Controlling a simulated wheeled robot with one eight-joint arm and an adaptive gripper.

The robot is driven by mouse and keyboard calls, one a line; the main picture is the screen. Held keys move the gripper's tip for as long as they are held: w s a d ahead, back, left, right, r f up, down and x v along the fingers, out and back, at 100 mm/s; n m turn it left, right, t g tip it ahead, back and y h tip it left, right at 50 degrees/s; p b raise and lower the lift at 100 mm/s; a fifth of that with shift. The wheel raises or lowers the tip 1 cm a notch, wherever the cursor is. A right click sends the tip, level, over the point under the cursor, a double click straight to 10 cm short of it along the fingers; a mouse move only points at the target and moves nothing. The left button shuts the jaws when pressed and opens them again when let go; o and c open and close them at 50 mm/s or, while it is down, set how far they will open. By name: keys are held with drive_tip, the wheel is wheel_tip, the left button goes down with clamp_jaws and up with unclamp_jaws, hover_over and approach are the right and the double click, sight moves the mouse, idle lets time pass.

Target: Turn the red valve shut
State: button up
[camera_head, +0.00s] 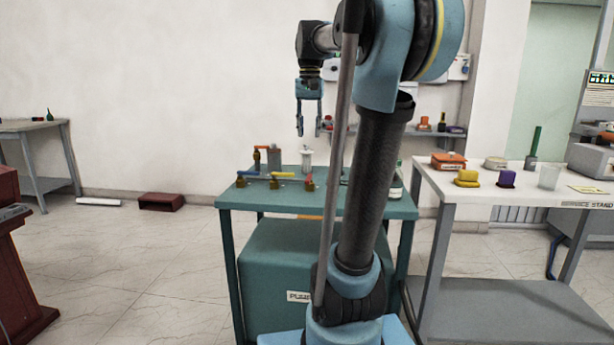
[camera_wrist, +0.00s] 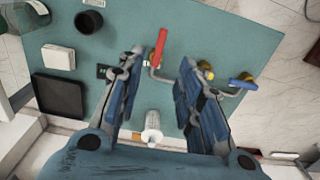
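The red valve handle (camera_head: 309,178) is on the teal table, at the right of a row with a yellow handle (camera_head: 282,174) and a blue handle (camera_head: 247,173). In the wrist view the red handle (camera_wrist: 158,48) is a straight bar on a bent grey pipe, seen between and beyond the fingers. My gripper (camera_head: 310,132) is open and empty, pointing down above the table and apart from the valves. Its two fingers also show spread in the wrist view (camera_wrist: 161,62). My arm hides part of the table in the head view.
A white cylinder (camera_head: 307,160) stands behind the valves. In the wrist view a black tray (camera_wrist: 59,95), a white block (camera_wrist: 58,57) and a dark cup (camera_wrist: 89,22) are on the left. A white service stand (camera_head: 520,190) with several objects stands at right.

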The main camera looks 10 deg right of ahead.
sight(308, 178)
drive_tip(key=f, duration=0.5)
drive_tip(key=w+f, duration=0.1)
drive_tip(key=f, duration=1)
drive_tip(key=shift+w, duration=0.25)
drive_tip(key=shift+r, duration=0.1)
drive_tip(key=shift+c, duration=0.5)
clamp_jaws()
